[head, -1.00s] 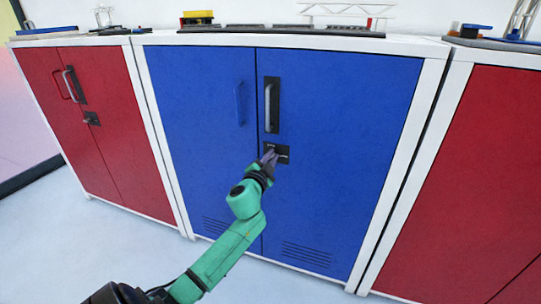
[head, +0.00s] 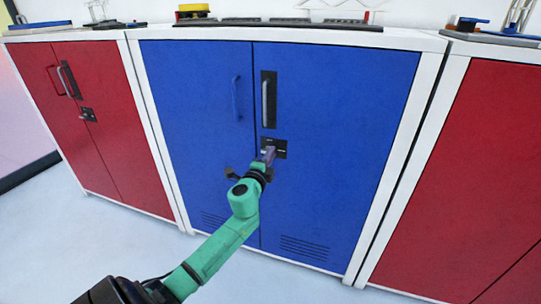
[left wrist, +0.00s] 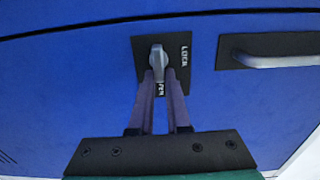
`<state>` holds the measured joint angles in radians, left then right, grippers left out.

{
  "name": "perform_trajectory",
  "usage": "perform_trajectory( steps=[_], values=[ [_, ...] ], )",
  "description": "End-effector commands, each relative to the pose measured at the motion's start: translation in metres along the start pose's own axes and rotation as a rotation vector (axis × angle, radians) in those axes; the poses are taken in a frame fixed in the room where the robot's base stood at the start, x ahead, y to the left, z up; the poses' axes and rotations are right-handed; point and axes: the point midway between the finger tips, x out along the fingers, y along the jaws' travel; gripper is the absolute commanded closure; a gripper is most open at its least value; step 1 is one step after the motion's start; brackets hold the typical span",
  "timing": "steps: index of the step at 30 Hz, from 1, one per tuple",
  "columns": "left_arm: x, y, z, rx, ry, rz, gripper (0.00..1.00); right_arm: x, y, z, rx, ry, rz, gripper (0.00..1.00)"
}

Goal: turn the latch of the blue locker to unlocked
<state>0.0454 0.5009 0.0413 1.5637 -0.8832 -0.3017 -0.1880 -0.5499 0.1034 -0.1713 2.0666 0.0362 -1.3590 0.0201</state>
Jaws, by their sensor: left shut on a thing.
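The blue locker (head: 335,130) stands in the middle with both doors closed. Its latch is a small grey knob (left wrist: 158,60) on a dark plate (head: 280,147) below the dark-backed door handle (head: 268,98). In the left wrist view, the plate (left wrist: 180,80) carries the word LOCK at its right side and a partly hidden word ending in "EN" below the knob. The knob lies lengthwise up and down in that view, in line with the partly hidden word. My left gripper (left wrist: 160,80) is shut on the knob; in the head view the gripper (head: 268,155) covers it.
Red lockers stand on the left (head: 85,120) and right (head: 460,180). A second handle (head: 237,98) is on the blue left door. Dark trays (head: 270,22) and other items lie on top. The floor in front is clear.

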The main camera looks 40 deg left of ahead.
Motion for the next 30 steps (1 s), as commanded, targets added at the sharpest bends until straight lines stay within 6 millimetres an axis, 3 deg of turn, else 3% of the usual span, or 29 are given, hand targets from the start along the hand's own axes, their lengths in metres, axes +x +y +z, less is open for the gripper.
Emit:
perform_trajectory(
  steps=[16,17,18,19,30],
  values=[
    [-0.0002,0.0015,-0.0006,0.027,0.002,0.002,1.0,-0.0009,0.0001,-0.0009,0.0,0.002,0.0,0.5],
    [-0.0002,0.0016,-0.0006,0.027,0.002,0.002,0.74,-0.0009,0.0002,-0.0009,0.0,0.002,0.0,0.5],
    [-0.0002,0.0015,-0.0005,0.027,0.002,0.002,0.58,-0.001,0.0002,-0.0009,0.0,0.002,0.0,0.5],
    [-0.0002,0.0015,-0.0005,0.026,0.001,0.002,0.55,-0.001,0.0002,-0.0009,0.0,0.002,0.0,0.5],
    [-0.0042,0.0015,-0.0004,0.025,0.001,0.002,0.55,-0.002,0.0002,-0.0016,0.0,0.005,0.0,0.5]
  ],
)
